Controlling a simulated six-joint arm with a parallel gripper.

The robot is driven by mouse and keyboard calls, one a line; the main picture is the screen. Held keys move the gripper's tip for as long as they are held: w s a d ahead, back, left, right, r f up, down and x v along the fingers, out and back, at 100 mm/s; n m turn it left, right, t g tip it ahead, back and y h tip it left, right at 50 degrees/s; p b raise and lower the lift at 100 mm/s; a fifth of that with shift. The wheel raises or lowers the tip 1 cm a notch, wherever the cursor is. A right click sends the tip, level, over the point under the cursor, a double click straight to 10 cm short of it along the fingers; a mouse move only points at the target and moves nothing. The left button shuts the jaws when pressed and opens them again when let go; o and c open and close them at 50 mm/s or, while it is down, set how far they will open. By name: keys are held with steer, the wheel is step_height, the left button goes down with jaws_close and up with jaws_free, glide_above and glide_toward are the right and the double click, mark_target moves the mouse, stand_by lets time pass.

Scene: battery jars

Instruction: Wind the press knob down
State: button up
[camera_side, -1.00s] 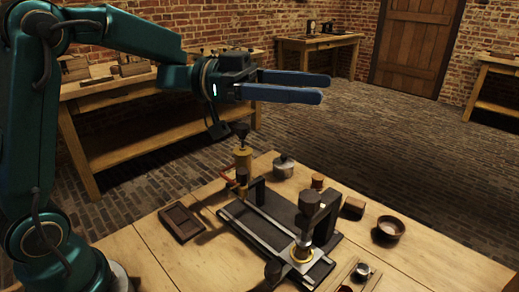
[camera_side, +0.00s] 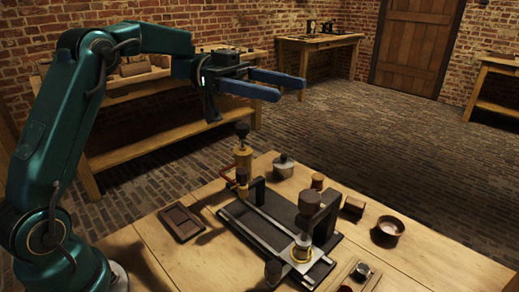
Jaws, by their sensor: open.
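The press stands on a dark base plate (camera_side: 245,226) on the wooden table. A dark round knob (camera_side: 309,202) tops its right-hand upright, which seems to be the press knob. Below it a small metal piece sits in a brass ring (camera_side: 301,254). My gripper (camera_side: 291,88) has blue fingers, is open and empty, and points right, well above the table and apart from the press.
An empty brown tray (camera_side: 181,222) lies left of the press. A small tray with a cup (camera_side: 362,271) is at the front. The air around my gripper is clear.

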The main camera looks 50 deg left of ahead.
steer(key=shift+r, duration=0.15)
step_height(320, 180, up, 5)
steer(key=n+t+y, duration=0.2)
steer(key=n+t, duration=0.2)
steer(key=t, duration=0.2)
glide_above(300, 202)
steer(key=a, duration=0.1)
steer(key=f, duration=1.4)
steer(key=w+f, duration=0.1)
steer(key=f, duration=0.7)
steer(key=shift+d, duration=0.2)
steer(key=x, duration=0.4)
steer(key=shift+w+d, duration=0.15)
